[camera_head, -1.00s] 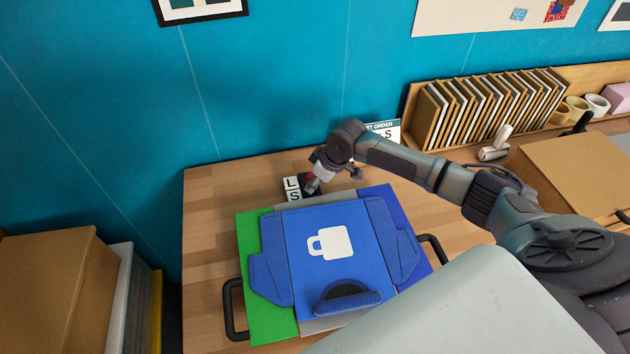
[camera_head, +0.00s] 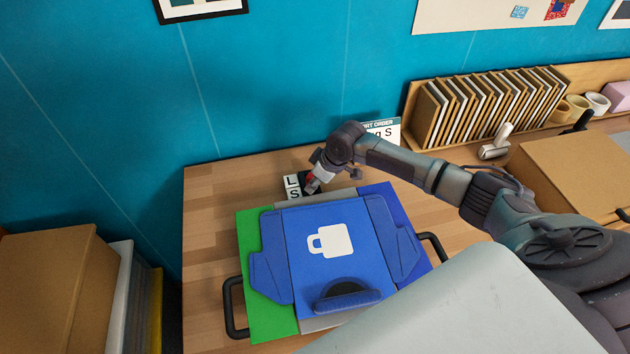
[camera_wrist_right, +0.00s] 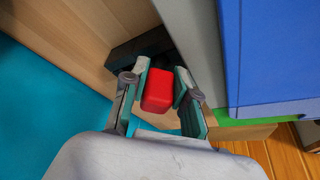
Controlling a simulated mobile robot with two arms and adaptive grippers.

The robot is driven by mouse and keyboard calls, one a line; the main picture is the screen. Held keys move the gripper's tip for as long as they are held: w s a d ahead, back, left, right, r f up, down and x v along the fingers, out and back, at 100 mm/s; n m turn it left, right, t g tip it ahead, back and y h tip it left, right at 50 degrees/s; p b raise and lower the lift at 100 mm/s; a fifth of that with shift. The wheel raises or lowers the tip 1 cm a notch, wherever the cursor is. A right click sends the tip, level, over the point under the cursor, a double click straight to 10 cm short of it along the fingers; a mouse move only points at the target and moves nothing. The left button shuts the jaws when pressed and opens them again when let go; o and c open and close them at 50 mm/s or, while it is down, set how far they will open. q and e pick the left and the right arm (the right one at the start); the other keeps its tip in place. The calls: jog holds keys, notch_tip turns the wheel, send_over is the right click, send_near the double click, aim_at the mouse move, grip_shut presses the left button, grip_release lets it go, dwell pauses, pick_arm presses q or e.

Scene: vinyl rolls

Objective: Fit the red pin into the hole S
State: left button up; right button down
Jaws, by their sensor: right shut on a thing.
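The red pin (camera_wrist_right: 158,90) sits between the fingers of my right gripper (camera_wrist_right: 160,88), which is shut on it. In the head view the right gripper (camera_head: 312,184) is at the back of the table, over the dark part of the pin block beside the L and S labels (camera_head: 293,186). Only a bit of the red pin (camera_head: 311,178) shows there. The gripper covers the holes, so I cannot tell whether the pin's lower end is in hole S. My left gripper is not in view.
A blue press-like board with a white mug print (camera_head: 331,242) lies just in front, over green and grey panels with black handles (camera_head: 232,310). An order card (camera_head: 384,132) stands behind. A rack of panels (camera_head: 485,105) is at back right. Bare table (camera_head: 212,220) is at left.

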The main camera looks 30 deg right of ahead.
jog(key=shift+f, duration=0.6)
jog(key=c, duration=0.9)
grip_release()
jog(key=shift+c, duration=0.2)
jog(key=shift+o, duration=0.6)
jog(key=shift+f, duration=0.2)
jog(key=v, duration=1.2)
jog(key=shift+w+r, duration=0.25)
